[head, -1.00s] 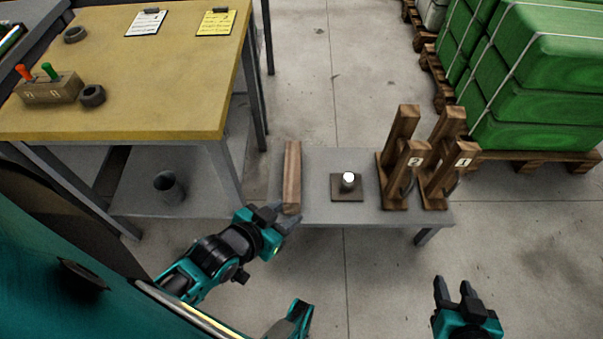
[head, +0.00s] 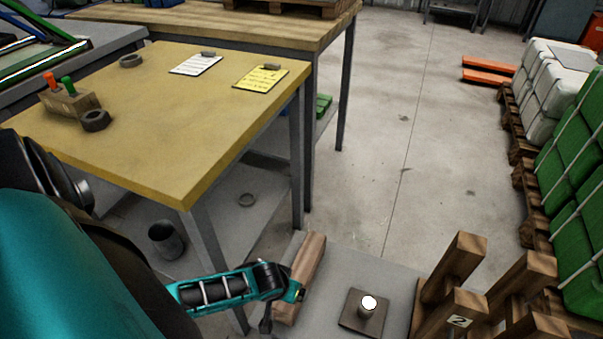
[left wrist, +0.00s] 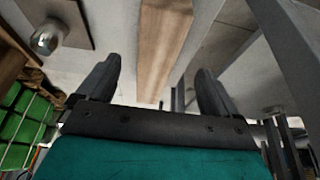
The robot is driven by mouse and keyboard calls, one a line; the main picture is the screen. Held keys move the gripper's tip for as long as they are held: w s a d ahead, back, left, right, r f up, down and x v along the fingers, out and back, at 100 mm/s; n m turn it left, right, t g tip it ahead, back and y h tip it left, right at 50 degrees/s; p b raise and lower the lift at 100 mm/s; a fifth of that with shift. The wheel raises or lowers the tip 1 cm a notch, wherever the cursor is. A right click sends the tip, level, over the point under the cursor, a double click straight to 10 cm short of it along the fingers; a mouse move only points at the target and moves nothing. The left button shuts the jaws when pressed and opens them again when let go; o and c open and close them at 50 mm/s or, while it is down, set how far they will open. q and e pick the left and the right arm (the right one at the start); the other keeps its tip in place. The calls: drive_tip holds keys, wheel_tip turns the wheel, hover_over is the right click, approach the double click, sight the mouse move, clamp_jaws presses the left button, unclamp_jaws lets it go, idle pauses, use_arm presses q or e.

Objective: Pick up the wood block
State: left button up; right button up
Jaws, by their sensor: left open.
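The wood block (head: 309,262) is a long brown bar lying along the left edge of the low grey bench (head: 343,272). In the head view my left gripper (head: 282,305) is at the block's near part and hides some of it. In the left wrist view the wood block (left wrist: 163,45) shows between the spread fingers of my left gripper (left wrist: 156,88), with gaps on both sides. The gripper is open and empty. Whether the fingertips reach down beside the block is unclear. My right gripper is out of view.
A dark plate with a white-topped peg (head: 367,308) sits right of the block. Wooden stands, one marked 2 (head: 458,321), are farther right. A yellow-topped table (head: 190,130) rises at the left, close to my left arm. Floor behind the bench is clear.

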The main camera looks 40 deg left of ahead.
sight(301, 276)
use_arm(q)
drive_tip(key=b+x, duration=0.3)
drive_tip(key=x, duration=0.3)
drive_tip(key=shift+f, duration=0.1)
drive_tip(key=shift+w+f, duration=0.2)
drive_tip(key=shift+f, duration=0.15)
drive_tip(key=b+x, duration=0.3)
drive_tip(key=x, duration=0.1)
drive_tip(key=shift+w+b, duration=0.3)
drive_tip(key=shift+b, duration=0.1)
drive_tip(key=shift+w+f, duration=0.1)
drive_tip(key=shift+f, duration=0.15)
drive_tip(key=c, duration=1.7)
drive_tip(key=shift+w+r, duration=0.1)
drive_tip(key=shift+w, duration=0.05)
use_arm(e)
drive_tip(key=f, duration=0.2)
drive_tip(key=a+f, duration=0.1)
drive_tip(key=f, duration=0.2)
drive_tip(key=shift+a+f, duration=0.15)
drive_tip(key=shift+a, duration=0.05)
